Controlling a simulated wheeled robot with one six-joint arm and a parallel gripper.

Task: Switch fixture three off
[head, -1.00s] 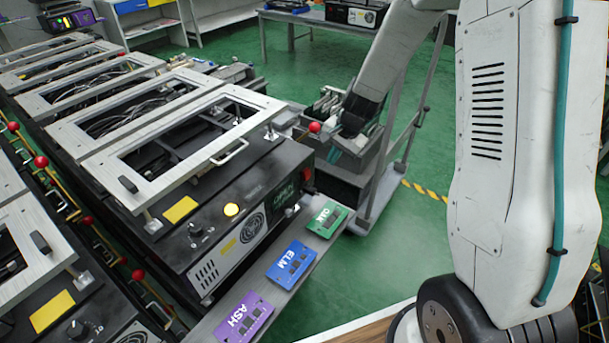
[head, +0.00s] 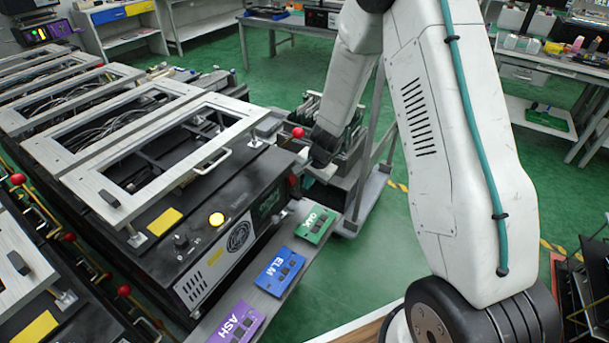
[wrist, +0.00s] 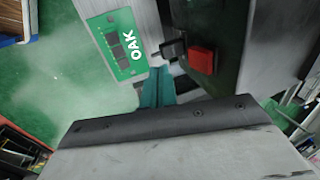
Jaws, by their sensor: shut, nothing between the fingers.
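I cannot read a fixture number. A red ball (head: 298,132) shows at its right side, with a small red block (head: 293,181) on its front right corner. In the wrist view the red block (wrist: 202,61) sits on a dark panel beside a short black piece (wrist: 171,49). My gripper (wrist: 158,74) has teal fingers, shut and empty, just below the black piece; contact is unclear.
Green OAK (head: 315,223), blue ELM (head: 279,271) and purple ASH (head: 237,325) cards lie on a grey ledge before the fixture. Similar framed fixtures stand behind it. A grey cart (head: 355,205) stands to its right. Green floor is open beyond.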

